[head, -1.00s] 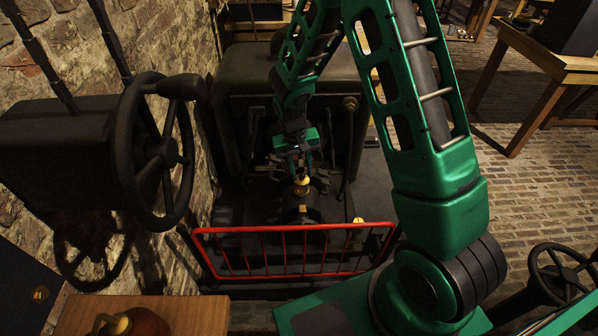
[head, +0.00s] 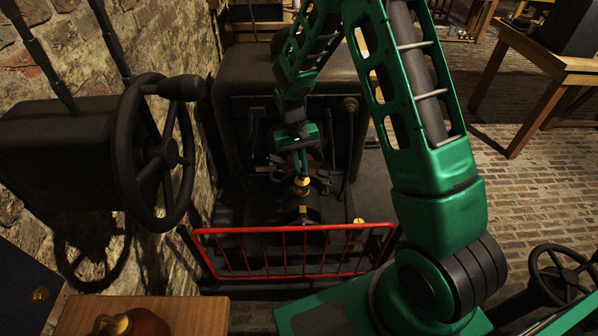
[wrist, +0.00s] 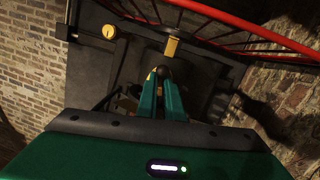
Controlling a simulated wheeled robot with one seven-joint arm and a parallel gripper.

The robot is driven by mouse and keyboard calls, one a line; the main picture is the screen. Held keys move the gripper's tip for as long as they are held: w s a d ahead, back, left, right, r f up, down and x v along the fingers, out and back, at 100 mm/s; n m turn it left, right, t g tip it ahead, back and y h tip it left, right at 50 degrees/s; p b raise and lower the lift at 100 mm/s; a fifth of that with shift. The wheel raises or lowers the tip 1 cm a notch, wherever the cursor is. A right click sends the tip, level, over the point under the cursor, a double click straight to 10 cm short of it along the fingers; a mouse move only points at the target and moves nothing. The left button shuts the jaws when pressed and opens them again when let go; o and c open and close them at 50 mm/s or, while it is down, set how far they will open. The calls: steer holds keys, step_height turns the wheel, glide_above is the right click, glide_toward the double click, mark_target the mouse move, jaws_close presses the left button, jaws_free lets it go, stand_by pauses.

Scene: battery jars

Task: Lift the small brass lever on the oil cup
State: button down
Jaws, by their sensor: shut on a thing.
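The brass oil cup (head: 302,182) stands on the dark machine behind the red railing in the head view. My gripper (head: 301,174) comes down from above, its fingertips right at the top of the cup. In the wrist view, the two green fingers of my gripper (wrist: 163,76) are drawn together on something small at their tips. The small brass lever is hidden between the fingertips and too small to make out. A sliver of brass shows beside the tips there.
The red railing (head: 293,229) crosses in front of the machine. A black handwheel (head: 165,152) stands at the left by the stone wall. A brass fitting (head: 358,221) sits right of the cup, near the railing. Brick floor is open at the right.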

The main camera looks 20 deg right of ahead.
steer(key=shift+w+d+r+g+y, duration=0.15)
steer(key=shift+w+g+y, duration=0.3)
steer(key=shift+g, duration=0.75)
steer(key=c, duration=1.8)
jaws_free()
steer(key=shift+w, duration=0.1)
steer(key=v, duration=1)
steer(key=shift+w+r, duration=0.2)
steer(key=shift+r, duration=0.15)
steer(key=shift+c, duration=0.2)
